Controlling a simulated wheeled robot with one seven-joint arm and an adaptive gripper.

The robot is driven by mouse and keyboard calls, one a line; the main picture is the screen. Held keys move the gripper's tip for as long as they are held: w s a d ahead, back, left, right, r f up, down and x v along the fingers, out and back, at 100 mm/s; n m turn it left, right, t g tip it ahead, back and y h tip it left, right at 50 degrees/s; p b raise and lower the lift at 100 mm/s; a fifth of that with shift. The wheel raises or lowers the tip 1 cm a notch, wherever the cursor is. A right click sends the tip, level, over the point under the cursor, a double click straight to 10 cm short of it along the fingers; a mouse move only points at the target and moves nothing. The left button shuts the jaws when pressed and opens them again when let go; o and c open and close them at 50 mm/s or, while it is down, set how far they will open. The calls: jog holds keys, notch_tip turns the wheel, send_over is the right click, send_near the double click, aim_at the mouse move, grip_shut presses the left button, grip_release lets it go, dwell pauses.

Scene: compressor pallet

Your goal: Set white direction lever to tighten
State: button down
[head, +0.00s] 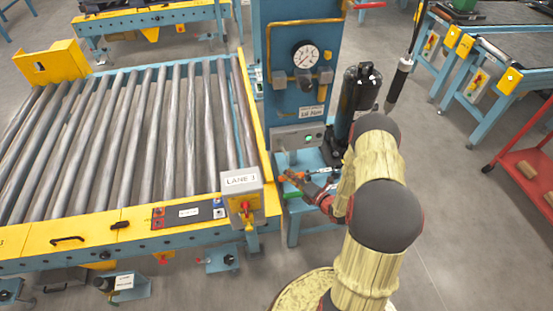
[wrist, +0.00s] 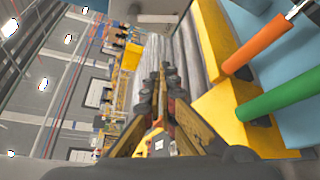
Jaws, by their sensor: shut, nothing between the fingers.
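I cannot make out a white direction lever in either view. My gripper (head: 289,184) is over the small blue bench at the right of the roller conveyor. In the wrist view its fingers (wrist: 163,72) are together with nothing held. An orange handle (wrist: 256,43) and a green handle (wrist: 282,95) lie to the right of the fingers. The orange one also shows beside my gripper in the head view (head: 292,174).
A blue column (head: 290,105) with a gauge (head: 305,56) and a black cylinder (head: 357,100) stand behind the bench. The roller conveyor (head: 115,210) with a yellow edge and a LANE sign box (head: 241,190) fills the left. A red cart (head: 520,165) is at the right. Floor between is clear.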

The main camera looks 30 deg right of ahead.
jog(key=shift+r+m, duration=0.1)
jog(key=shift+m, duration=0.3)
jog(key=b+x, duration=0.3)
jog(key=x, duration=0.7)
jog(key=shift+s+d+r+b, duration=0.1)
jog(key=shift+d+r+b, duration=0.1)
jog(key=shift+d, duration=0.4)
jog(key=shift+d+r+b, duration=0.25)
jog(key=shift+d, duration=0.4)
jog(key=shift+s+d+r+b, duration=0.1)
jog(key=shift+d+r+b, duration=0.1)
jog(key=shift+d, duration=0.4)
jog(key=shift+d, duration=0.15)
